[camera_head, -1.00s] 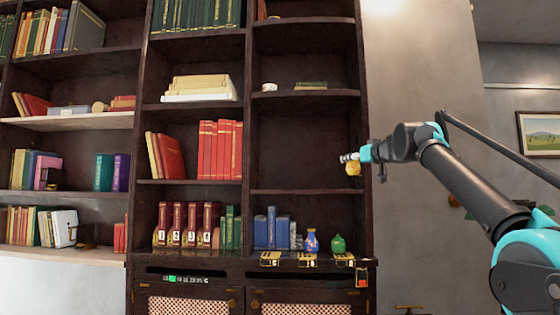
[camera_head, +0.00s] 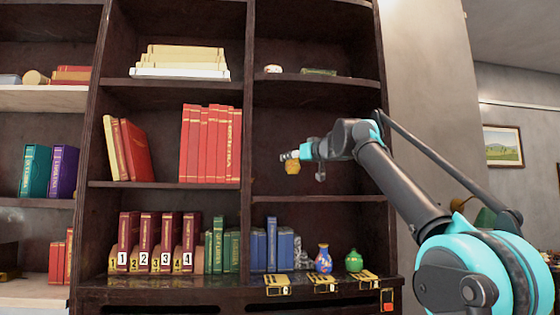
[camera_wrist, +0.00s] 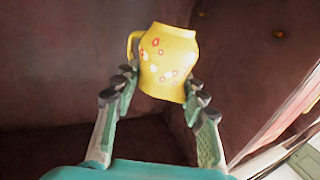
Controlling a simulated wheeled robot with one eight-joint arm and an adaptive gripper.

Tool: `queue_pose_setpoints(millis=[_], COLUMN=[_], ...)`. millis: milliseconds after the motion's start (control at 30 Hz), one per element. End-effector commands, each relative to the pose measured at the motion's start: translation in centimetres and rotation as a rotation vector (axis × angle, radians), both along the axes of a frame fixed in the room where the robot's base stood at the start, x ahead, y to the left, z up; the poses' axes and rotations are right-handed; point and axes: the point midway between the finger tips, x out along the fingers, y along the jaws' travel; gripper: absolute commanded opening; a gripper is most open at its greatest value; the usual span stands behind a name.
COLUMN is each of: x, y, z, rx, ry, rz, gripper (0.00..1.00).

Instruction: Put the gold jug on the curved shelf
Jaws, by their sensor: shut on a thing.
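The gold jug (camera_head: 292,168) is small, with a handle on its left side and painted flowers in the wrist view (camera_wrist: 168,62). My gripper (camera_head: 290,156) is shut on it, one finger on each side, and holds it in the air. In the head view it appears in front of the right bay of the dark bookcase, above the empty curved-front shelf (camera_head: 325,198). The jug is slightly tilted in the wrist view. I cannot tell how deep it is inside the bay.
A blue vase (camera_head: 323,258) and a green jug (camera_head: 354,260) stand on the lowest shelf, beside blue books (camera_head: 275,248). Brass-coloured plates line that shelf's front edge. A white cup (camera_head: 273,69) sits on the shelf above.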

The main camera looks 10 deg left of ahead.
Motion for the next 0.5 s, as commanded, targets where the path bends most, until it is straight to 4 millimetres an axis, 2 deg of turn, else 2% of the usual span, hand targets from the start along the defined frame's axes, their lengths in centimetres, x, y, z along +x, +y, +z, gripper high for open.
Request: queue_pose_setpoints(millis=[167, 500], x=[0.0, 0.0], y=[0.0, 0.0], z=[-1.0, -4.6], rx=[0.000, 0.000], ry=[0.000, 0.000], rz=[0.000, 0.000], gripper=[0.06, 0.06])
